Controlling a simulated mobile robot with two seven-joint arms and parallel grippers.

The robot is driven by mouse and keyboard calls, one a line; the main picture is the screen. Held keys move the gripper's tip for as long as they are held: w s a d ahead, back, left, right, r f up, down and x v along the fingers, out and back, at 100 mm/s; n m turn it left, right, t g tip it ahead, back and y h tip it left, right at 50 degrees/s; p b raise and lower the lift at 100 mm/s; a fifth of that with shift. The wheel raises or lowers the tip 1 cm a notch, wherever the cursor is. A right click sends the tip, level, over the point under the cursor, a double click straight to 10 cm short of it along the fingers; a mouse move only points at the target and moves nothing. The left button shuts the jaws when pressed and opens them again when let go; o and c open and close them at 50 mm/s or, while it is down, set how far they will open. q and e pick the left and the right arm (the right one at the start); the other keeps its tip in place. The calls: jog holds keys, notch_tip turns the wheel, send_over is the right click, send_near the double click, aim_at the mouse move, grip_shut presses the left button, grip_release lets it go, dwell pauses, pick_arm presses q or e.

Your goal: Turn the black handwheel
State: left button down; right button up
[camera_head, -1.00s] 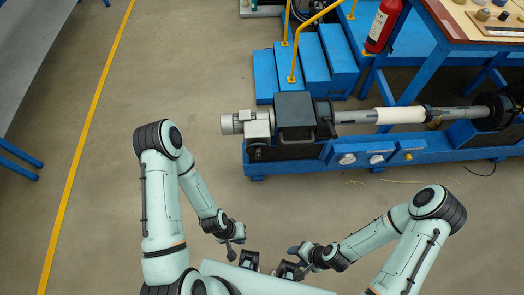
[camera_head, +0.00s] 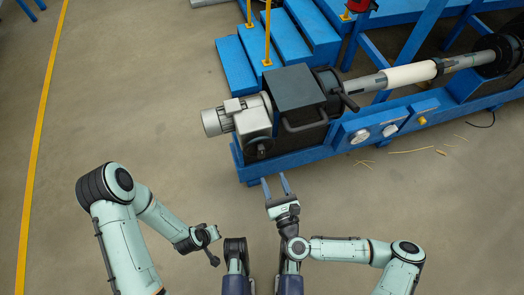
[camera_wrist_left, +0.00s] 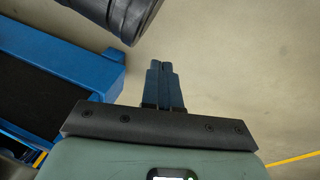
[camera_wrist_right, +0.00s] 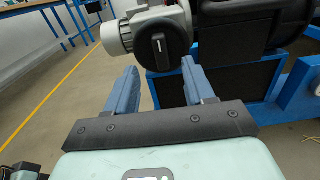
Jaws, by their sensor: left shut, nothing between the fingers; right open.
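The black handwheel (camera_head: 259,147) is on the front of the grey motor and gearbox unit, at the left end of the blue winder. In the right wrist view, a round black wheel face (camera_wrist_right: 162,42) with a light mark faces the camera. My right gripper (camera_head: 274,180) is open and empty, its fingers pointing toward the winder, just in front of the handwheel and apart from it. In the right wrist view its fingertips (camera_wrist_right: 158,66) straddle the space below the wheel. My left gripper (camera_head: 213,260) is shut and empty, low and away from the winder; its fingers (camera_wrist_left: 165,85) are together.
A dark gearbox housing (camera_head: 295,90) with a front handle stands right of the handwheel. The blue winder base (camera_head: 360,137) with gauges runs right. Blue steps (camera_head: 236,66) and yellow rails (camera_head: 267,35) stand behind. Floor to the left is clear up to a yellow line (camera_head: 38,140).

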aim_at(262, 151)
pick_arm(q)
jog(key=shift+g, duration=0.7)
jog(key=s+f, duration=0.1)
jog(key=s+f+b, duration=0.1)
jog(key=s+f, duration=0.1)
jog(key=s, duration=0.1)
jog(key=shift+a+f+b, duration=0.15)
jog(key=shift+a+b, duration=0.1)
jog(key=shift+b, duration=0.15)
pick_arm(e)
jog(key=x, duration=1.1)
jog(key=shift+w+a, duration=0.1)
jog(key=shift+a, duration=0.05)
pick_arm(q)
jog(key=shift+w, duration=0.1)
pick_arm(e)
grip_shut()
